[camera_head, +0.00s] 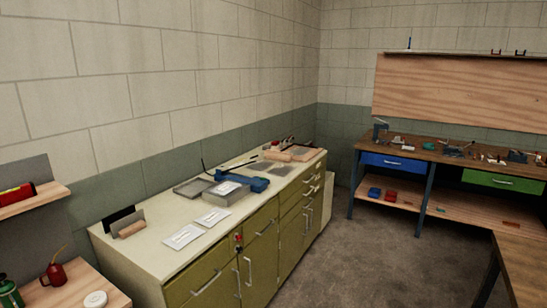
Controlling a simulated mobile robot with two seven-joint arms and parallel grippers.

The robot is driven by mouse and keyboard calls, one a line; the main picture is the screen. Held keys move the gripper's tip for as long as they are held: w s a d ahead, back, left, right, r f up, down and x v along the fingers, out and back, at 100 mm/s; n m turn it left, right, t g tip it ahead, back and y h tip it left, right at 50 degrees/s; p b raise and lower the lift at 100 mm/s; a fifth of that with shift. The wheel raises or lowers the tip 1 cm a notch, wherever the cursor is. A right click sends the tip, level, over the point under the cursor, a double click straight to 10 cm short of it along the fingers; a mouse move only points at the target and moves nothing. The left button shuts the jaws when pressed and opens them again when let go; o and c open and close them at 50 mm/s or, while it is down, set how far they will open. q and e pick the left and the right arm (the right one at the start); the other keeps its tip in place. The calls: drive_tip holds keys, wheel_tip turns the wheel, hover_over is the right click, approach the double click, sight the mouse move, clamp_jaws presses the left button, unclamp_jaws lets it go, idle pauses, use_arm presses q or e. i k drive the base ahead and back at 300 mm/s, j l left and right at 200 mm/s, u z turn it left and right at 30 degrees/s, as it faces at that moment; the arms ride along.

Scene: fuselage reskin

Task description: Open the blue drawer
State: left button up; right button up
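The blue drawer (394,165) sits under the top of a wooden workbench at the back right. Its front looks flush with the bench, so it appears shut. A pale bar handle (393,163) runs across its front. Neither of my grippers shows in the head view.
A green drawer (503,181) is further right in the same workbench (440,155). An olive cabinet (240,245) with a cream top lines the left wall. Another wooden table (522,262) stands at the right front. Bare floor (365,255) lies between them.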

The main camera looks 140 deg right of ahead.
sight(395, 157)
drive_tip(key=z, duration=5.55)
drive_tip(key=i, duration=3.2)
drive_tip(key=i+l, duration=0.1)
drive_tip(key=i, duration=3.1)
drive_tip(key=j+u, duration=0.05)
drive_tip(key=j, duration=0.05)
